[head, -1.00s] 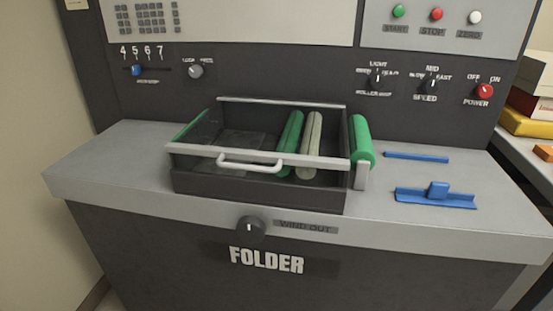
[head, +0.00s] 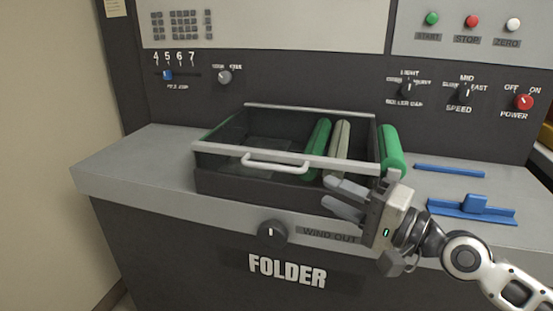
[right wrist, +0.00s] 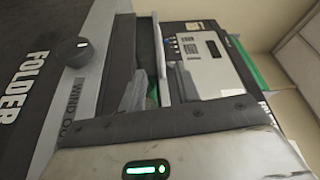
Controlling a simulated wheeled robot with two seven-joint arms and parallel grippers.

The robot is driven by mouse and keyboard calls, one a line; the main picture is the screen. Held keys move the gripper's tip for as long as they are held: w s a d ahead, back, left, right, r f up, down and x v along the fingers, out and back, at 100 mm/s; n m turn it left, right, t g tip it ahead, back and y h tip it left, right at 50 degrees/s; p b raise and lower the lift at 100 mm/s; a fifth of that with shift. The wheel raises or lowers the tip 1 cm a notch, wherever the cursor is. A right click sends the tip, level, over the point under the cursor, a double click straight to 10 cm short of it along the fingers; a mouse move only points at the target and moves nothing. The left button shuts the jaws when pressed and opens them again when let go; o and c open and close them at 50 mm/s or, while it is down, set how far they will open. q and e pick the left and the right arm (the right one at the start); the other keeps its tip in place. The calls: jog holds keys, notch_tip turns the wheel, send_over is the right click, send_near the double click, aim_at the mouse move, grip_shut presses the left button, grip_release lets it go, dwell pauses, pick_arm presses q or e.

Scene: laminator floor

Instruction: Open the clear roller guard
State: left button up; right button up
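The clear roller guard (head: 330,162) lies level over the dark roller box, framed by grey bars at front and back. Its pane is hard to make out. A white handle (head: 275,162) is on its front bar. Green and pale rollers (head: 318,148) show beneath it. My right gripper (head: 327,192) is in front of the box's right part, to the right of the handle and lower. Its two grey fingers point left and stand apart, with nothing visible between them. Whether they touch the box front is unclear. My left gripper is not in view.
The wind-out knob (head: 272,234) sits on the front edge below the box. Blue pieces (head: 472,208) lie on the grey top at right. A green roller end (head: 391,148) sticks out beside the box. Switches and buttons line the panel behind.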

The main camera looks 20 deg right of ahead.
aim_at(276, 168)
jog(key=p+x, duration=0.4)
jog(key=x, duration=0.9)
jog(key=shift+w, duration=0.1)
grip_shut()
